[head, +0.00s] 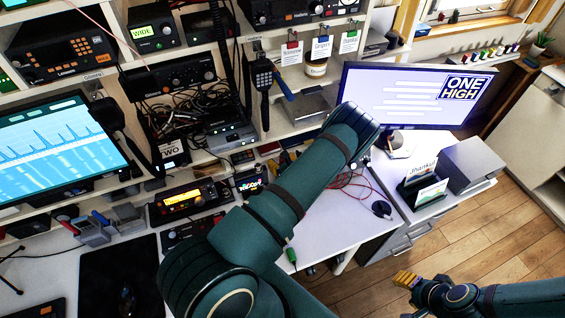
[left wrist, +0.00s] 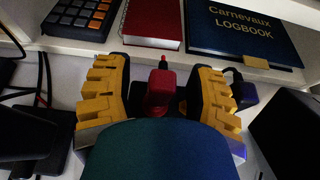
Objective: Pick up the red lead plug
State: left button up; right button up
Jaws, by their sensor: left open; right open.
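The red lead plug (left wrist: 158,92) stands upright in the left wrist view, between the two yellow fingers of my left gripper (left wrist: 160,98). The fingers are open, with a visible gap on each side of the plug. Its lower part is hidden by my gripper's body. In the head view my left arm covers most of this area, so the plug cannot be made out there. My right gripper (head: 405,280) is open and empty at the lower right, over the floor and far from the plug.
A purple plug (left wrist: 243,93) is close outside the right finger. A shelf above holds a red book (left wrist: 153,24), a blue logbook (left wrist: 240,35) and a keypad (left wrist: 80,17). Red wire (head: 350,182) lies on the desk near a monitor (head: 400,95). Radios fill the cubbies at left.

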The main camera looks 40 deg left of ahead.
pick_arm(q)
jog(key=shift+o, duration=0.2)
grip_shut()
notch_tip(320, 180, up, 10)
jog(key=shift+f, duration=0.2)
jog(key=shift+f+b, duration=1.1)
jog(key=shift+f, duration=0.35)
